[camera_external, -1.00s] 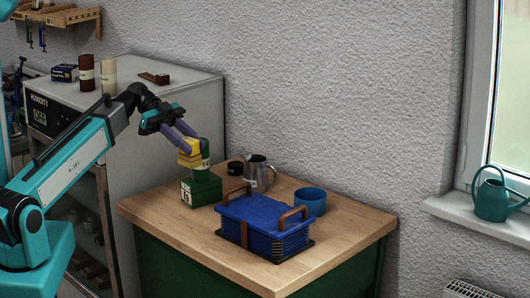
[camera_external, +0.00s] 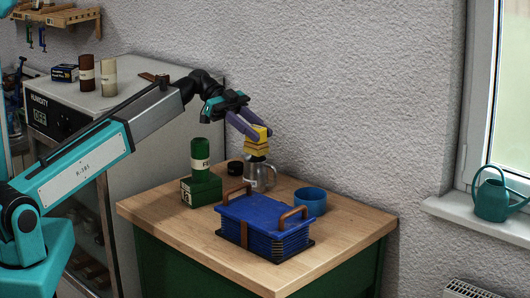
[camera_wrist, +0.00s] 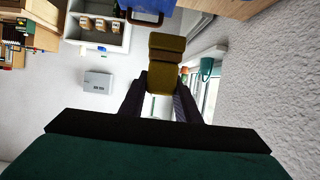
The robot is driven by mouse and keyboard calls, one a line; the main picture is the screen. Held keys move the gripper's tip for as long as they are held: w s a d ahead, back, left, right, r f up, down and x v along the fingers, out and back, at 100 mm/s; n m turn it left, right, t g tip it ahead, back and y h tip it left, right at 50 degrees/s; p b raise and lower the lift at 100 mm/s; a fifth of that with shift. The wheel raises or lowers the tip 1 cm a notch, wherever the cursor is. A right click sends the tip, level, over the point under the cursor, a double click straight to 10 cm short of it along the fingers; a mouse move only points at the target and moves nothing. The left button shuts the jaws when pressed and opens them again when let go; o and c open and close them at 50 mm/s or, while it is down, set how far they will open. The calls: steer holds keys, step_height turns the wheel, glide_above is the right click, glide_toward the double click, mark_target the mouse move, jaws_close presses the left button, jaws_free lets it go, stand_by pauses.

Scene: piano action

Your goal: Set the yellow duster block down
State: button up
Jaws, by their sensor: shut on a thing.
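The yellow duster block (camera_external: 257,141) is held up between the fingertips of my gripper (camera_external: 249,132). In the external view it appears just above and in front of the metal mug (camera_external: 259,176); I cannot tell whether they touch. In the wrist view the block (camera_wrist: 166,58) looks dark yellow and stepped, with the two fingers of my gripper (camera_wrist: 160,92) on either side of its near end. The wooden tabletop (camera_external: 335,245) lies below. The lower part of the block is hard to tell from the mug's rim.
A green cylinder (camera_external: 200,154) stands on a green box (camera_external: 202,190) at the left. A small black jar (camera_external: 235,168) is beside the mug. A blue bellows-like case (camera_external: 265,222) with brown handles and a blue bowl (camera_external: 311,201) stand nearer the right. The table's front right is clear.

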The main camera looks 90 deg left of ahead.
steer(key=w+d, duration=0.3)
steer(key=w, duration=0.8)
steer(key=w+d, duration=0.4)
steer(key=w, duration=0.7)
step_height(320, 180, down, 12)
steer(key=shift+s+a+r+p, duration=0.2)
steer(key=shift+a+p, duration=0.1)
steer(key=shift+p, duration=0.15)
step_height(320, 180, down, 6)
steer(key=p, duration=0.2)
steer(key=shift+f, duration=0.15)
steer(key=shift+f+p, duration=0.75)
steer(key=shift+f, duration=1.1)
steer(key=shift+f, duration=0.15)
